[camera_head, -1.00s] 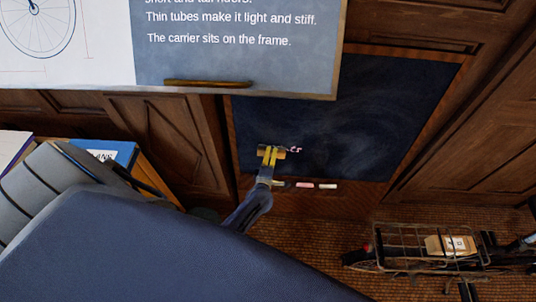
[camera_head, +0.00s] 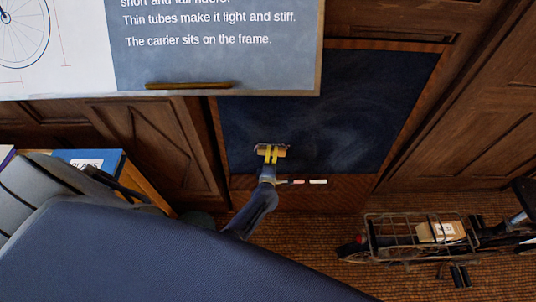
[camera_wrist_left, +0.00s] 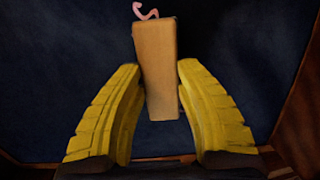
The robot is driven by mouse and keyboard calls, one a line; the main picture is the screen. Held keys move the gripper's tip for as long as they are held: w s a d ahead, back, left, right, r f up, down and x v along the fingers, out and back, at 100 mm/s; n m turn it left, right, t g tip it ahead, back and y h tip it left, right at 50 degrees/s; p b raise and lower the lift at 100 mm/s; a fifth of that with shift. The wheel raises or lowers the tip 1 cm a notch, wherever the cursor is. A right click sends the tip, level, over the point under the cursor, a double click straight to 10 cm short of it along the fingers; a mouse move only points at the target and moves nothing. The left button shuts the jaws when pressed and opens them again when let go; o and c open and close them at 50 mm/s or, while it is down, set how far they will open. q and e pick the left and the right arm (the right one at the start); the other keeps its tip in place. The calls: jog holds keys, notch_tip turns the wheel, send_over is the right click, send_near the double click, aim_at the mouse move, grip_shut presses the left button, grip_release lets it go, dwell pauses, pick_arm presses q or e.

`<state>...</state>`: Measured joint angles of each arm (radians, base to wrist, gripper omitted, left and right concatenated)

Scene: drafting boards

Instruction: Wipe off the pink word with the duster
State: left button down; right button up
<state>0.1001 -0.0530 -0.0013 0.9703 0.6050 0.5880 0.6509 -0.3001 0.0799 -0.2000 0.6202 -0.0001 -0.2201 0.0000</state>
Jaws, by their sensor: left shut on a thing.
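The duster (camera_head: 282,152) is a wooden block pressed to or held close against the dark blue chalkboard (camera_head: 340,110), near its lower left. My left gripper (camera_head: 270,155), with yellow fingers, is shut on the duster. In the left wrist view the duster (camera_wrist_left: 157,70) stands out between the two fingers (camera_wrist_left: 155,100). A pink chalk stroke (camera_wrist_left: 146,11), part of the pink word, shows just beyond the duster's far end in that view. In the head view I cannot make out pink letters on the board; the duster and gripper cover that spot. My right gripper is not in view.
A pink chalk (camera_head: 296,181) and a white chalk (camera_head: 318,181) lie on the ledge below the board. A grey text board (camera_head: 215,60) overhangs at upper left. A bicycle with a wire carrier (camera_head: 400,228) stands at lower right. Books (camera_head: 95,160) are at left.

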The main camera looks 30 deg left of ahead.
aim_at(260, 153)
pick_arm(q)
jog(key=shift+w+d+r, duration=0.1)
jog(key=shift+w+d, duration=0.45)
jog(key=shift+d, duration=0.5)
jog(key=shift+w+d, duration=0.6)
jog(key=shift+d, duration=0.4)
jog(key=shift+w+d+r, duration=0.1)
jog(key=shift+w+d, duration=0.45)
jog(key=shift+d, duration=0.5)
jog(key=shift+w+d, duration=0.35)
jog(key=shift+d, duration=0.45)
jog(key=shift+s+d+f, duration=0.1)
jog(key=shift+d, duration=0.05)
jog(key=shift+s, duration=0.1)
